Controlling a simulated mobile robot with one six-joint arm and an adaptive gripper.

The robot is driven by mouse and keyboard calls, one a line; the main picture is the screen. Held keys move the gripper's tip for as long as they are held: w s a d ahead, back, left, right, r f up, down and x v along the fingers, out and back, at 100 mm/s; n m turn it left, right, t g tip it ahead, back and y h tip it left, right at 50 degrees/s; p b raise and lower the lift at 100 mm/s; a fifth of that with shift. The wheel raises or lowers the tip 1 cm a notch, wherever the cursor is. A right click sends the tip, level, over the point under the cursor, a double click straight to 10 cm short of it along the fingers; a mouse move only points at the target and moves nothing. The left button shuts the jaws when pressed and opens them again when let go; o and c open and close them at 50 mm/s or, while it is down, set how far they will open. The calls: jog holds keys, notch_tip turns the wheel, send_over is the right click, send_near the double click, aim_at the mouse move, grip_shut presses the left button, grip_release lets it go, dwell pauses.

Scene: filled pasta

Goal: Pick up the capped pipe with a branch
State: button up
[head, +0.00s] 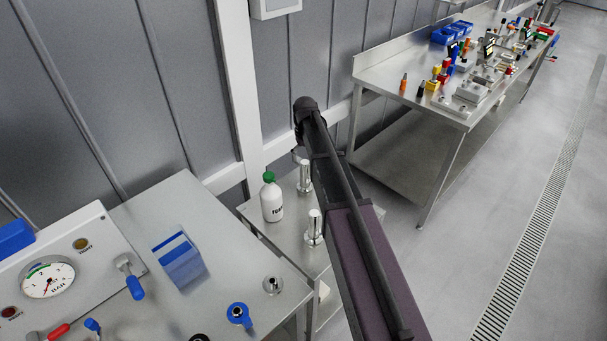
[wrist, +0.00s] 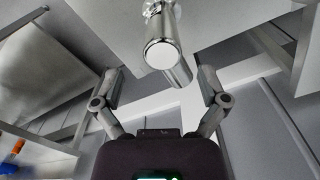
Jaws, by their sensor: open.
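In the wrist view a shiny metal pipe (wrist: 163,30) with a pale round end cap shows at the top centre. A second metal cylinder (wrist: 180,72) shows just behind it; I cannot tell whether it is a branch or another pipe. My gripper (wrist: 159,72) has its two fingers spread wide, apart from the pipe on both sides. In the head view two upright metal pipes stand on a low steel table, one farther back (head: 305,176) and one nearer (head: 314,228). My arm partly covers this area, and which pipe has the branch is unclear.
A white bottle with a green cap (head: 271,198) stands left of the pipes on the small table (head: 250,213). A bench with a gauge panel (head: 70,270) and blue holder (head: 178,260) is at front left. A cluttered workbench (head: 370,68) is at back right.

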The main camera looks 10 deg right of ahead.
aim_at(305, 162)
dwell(0.4)
jog(key=f+b, duration=0.3)
jog(key=shift+s+a+f, duration=0.1)
jog(key=shift+s+f, duration=0.1)
jog(key=shift+s, duration=0.1)
jog(key=shift+f+b, duration=0.9)
jog(key=shift+b, duration=0.2)
jog(key=shift+c, duration=0.2)
grip_shut()
